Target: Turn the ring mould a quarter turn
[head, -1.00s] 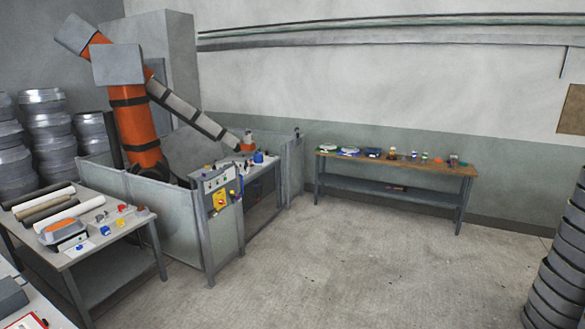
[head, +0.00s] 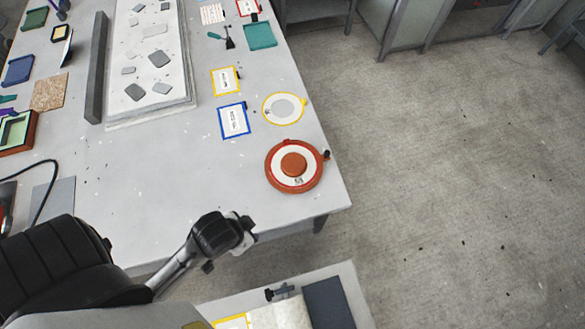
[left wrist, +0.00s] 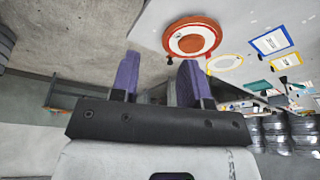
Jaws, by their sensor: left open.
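The ring mould (head: 276,178) lies flat on the grey table near its front right corner. It has an orange-red rim, a white band with a small dark mark, and a raised red centre. A dark knob sits at its right edge and a small red tab at its far edge. It also shows in the left wrist view (left wrist: 172,38), at the top beyond the fingers. My left gripper (left wrist: 158,62) is open, with two purple fingers apart and nothing between them. It is apart from the mould. In the head view its fingers are not distinct. My right gripper is not in view.
A yellow-rimmed disc (head: 284,108) lies just beyond the mould. Blue-framed (head: 234,120) and yellow-framed (head: 225,81) cards lie to its left. A long tray (head: 152,105) with grey pieces is farther left. The table is bare left of the mould. Floor lies right.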

